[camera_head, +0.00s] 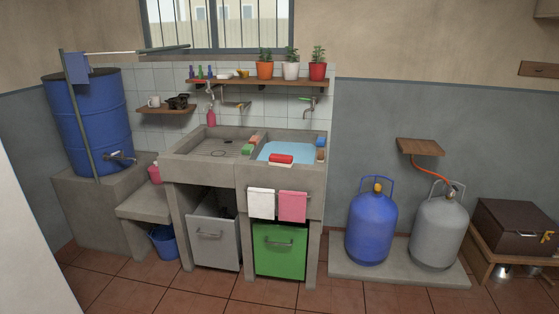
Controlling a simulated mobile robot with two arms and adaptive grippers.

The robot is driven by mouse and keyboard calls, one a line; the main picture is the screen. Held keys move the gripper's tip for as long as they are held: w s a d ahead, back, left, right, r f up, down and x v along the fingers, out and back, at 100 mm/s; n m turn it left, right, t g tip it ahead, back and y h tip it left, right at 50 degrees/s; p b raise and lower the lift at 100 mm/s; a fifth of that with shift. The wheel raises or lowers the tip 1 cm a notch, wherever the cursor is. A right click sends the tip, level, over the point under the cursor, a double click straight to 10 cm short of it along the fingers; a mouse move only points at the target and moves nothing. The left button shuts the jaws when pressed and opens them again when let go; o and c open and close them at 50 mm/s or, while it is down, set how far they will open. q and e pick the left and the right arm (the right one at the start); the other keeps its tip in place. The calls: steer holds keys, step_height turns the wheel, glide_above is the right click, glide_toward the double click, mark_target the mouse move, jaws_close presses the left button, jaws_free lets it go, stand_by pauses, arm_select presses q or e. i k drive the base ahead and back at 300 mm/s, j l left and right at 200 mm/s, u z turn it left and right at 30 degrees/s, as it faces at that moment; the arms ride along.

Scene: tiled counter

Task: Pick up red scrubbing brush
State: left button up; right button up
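A red brush-like item (281,158) lies on the front rim of the concrete sink (273,179), at the edge of the basin with blue water (287,151). Its bristles are too small to make out clearly. Several small items lie on the sink's rims: a green one (247,149) and a reddish one (255,139) on the divider, and a brown one (320,155) and a blue one (321,141) at the right. Neither of my grippers shows in the head view.
A white towel (261,203) and a pink towel (292,206) hang on the sink's front above a green bin (280,251). Two gas cylinders (371,228) stand to the right. The tiled floor before the sink is clear.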

mark_target(283, 161)
steer(key=u, duration=0.5)
steer(key=i+l+u, duration=0.15)
steer(key=l+u, duration=0.25)
steer(key=i+l+u, duration=0.1)
steer(key=u, duration=0.25)
steer(key=l+u, duration=0.75)
